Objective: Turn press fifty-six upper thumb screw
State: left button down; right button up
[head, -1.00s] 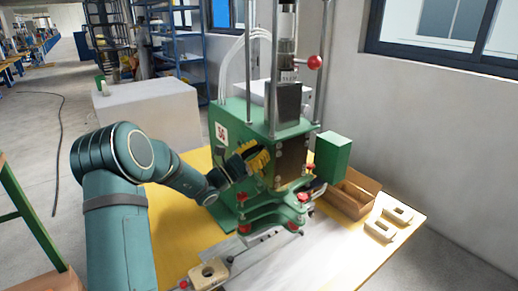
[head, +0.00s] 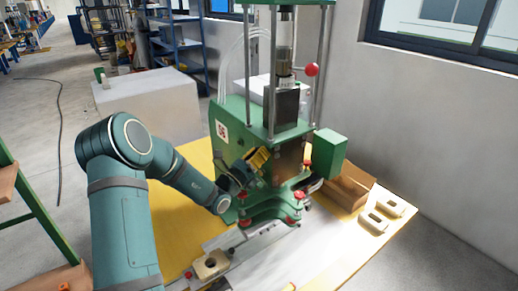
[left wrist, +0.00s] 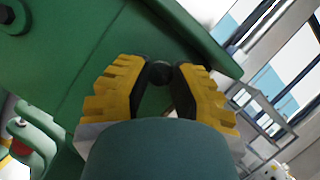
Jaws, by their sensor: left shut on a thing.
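Press fifty-six is the green machine (head: 232,118) on the yellow table, with a white plate marked 56 on its side. My left gripper (head: 262,158) is at the press's lower front, below the dark ram block. In the left wrist view its yellow-padded fingers (left wrist: 160,72) are shut on a small dark round knob (left wrist: 159,71), which looks like the thumb screw. Only the knob's end shows; the fingertips hide the rest, and I cannot tell how far it is turned. My right gripper is not in view.
Red knobs sit on the press's green lower plate (head: 268,207). A green box (head: 330,150) and an open brown box (head: 350,187) stand to the right, near tan parts (head: 374,222). A tan block (head: 211,264) lies in front. Bare table shows at front right.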

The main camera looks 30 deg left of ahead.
pick_arm(q)
jog(key=shift+n, duration=0.3)
jog(key=c, duration=1)
grip_release()
jog(key=shift+w+d, duration=0.1)
jog(key=shift+c, duration=0.2)
jog(key=v, duration=1.2)
